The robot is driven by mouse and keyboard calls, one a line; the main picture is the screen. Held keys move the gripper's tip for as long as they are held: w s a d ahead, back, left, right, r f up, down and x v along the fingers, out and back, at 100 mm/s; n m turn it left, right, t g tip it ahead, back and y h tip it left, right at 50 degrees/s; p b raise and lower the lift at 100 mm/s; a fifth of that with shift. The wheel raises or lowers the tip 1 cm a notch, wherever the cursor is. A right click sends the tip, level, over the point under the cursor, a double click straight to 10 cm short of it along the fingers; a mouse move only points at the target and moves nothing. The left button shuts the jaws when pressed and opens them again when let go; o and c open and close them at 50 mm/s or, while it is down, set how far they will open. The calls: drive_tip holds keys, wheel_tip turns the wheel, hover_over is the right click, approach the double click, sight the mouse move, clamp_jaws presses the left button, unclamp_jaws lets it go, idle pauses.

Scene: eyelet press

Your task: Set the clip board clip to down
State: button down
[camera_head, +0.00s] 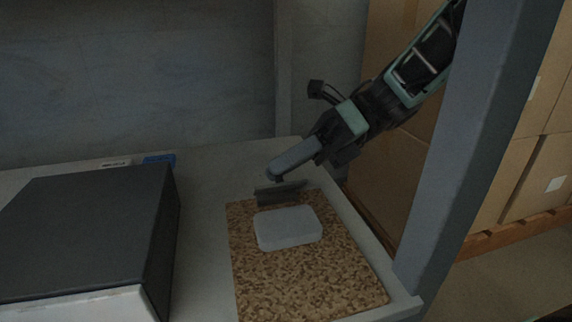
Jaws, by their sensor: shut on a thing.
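The clip board (310,285) lies flat on the bench, a speckled brown board at the right side of the surface. Its clip (275,193) is a dark grey plate at the board's far edge, standing tilted up from it. My gripper (280,172) reaches in from the upper right, with its grey fingers at the top of the clip. The fingers look closed together and shut on the clip; the exact contact is small and dark. A pale rounded block (288,228) lies on the board just in front of the clip.
A large dark box (85,235) stands on the bench at the left. A blue item (160,160) and a small label (115,163) lie behind it. A grey post (480,140) rises at the right front. Cardboard boxes (530,170) stand beyond. Bare bench (205,220) separates box and board.

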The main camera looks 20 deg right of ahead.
sight(297, 183)
drive_tip(key=s+n+t+b, duration=0.1)
drive_tip(key=n+t+b, duration=0.1)
drive_tip(key=n, duration=0.1)
drive_tip(key=shift+s+f+h, duration=0.3)
drive_tip(key=shift+s, duration=0.1)
drive_tip(key=shift+s+f+n+t, duration=0.15)
drive_tip(key=shift+s+n+t, duration=0.2)
drive_tip(key=shift+n+t, duration=0.35)
drive_tip(key=shift+s+f+n+t, duration=0.35)
drive_tip(key=shift+n+t, duration=0.15)
drive_tip(key=shift+n, duration=0.4)
drive_tip(key=c, duration=1.3)
unclamp_jaws()
drive_tip(key=shift+d, duration=0.1)
